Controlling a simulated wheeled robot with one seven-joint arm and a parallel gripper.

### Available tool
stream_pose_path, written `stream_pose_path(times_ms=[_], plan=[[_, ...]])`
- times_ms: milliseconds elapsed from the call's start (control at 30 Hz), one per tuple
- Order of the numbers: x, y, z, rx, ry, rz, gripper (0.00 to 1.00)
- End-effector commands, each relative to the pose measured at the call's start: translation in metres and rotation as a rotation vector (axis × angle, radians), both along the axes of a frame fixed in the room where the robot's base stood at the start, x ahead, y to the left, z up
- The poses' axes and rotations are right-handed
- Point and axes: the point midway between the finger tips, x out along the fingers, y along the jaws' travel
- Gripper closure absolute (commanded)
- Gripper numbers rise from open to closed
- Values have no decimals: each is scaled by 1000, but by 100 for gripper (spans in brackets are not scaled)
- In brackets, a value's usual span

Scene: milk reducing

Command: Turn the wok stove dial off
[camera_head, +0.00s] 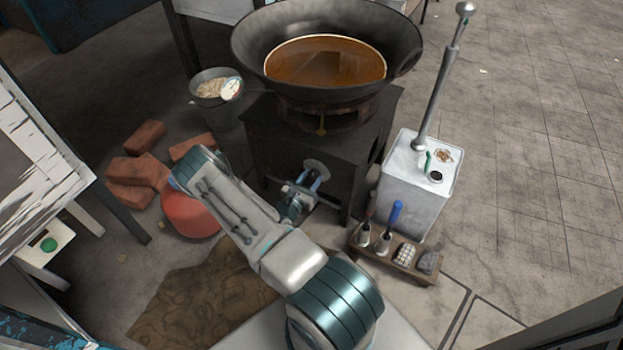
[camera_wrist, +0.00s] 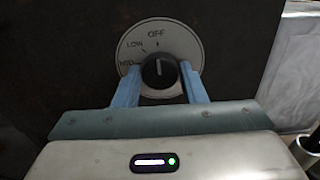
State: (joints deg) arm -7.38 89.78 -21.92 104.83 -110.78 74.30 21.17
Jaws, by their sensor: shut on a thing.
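The wok stove (camera_head: 300,140) is a dark metal box stand under the wok. Its dial plate (camera_head: 314,167) shows on the front face in the head view. In the wrist view the round pale dial plate (camera_wrist: 185,42) reads OFF at the top, with LOW and another mark to the left. The black dial knob (camera_wrist: 160,74) has a white pointer line that points about straight up, toward OFF. My gripper (camera_wrist: 161,67) has its blue fingers on both sides of the knob, shut on it. In the head view my gripper (camera_head: 305,187) is at the stove front, where the knob is hidden.
A large wok (camera_head: 245,55) with brown liquid sits on the stove. A white canister (camera_head: 410,190) with a tall metal rod and a wooden tool rack (camera_head: 398,262) stand to the right. Bricks (camera_head: 135,170) and a red round container (camera_head: 188,215) lie left of my arm.

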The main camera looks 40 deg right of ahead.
Motion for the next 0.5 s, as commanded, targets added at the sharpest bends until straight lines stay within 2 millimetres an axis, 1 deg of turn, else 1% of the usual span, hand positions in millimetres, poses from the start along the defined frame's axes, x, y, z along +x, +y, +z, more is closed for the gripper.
stream_pose_path(times_ms=[33, 100, 367, 500], plan=[[-2, -1, 0, -2, 0, -6, 57], [-2, -1, 0, -1, 1, -5, 40], [0, 1, 0, 0, 1, 0, 40], [-3, 9, 1, 0, 2, 3, 40]])
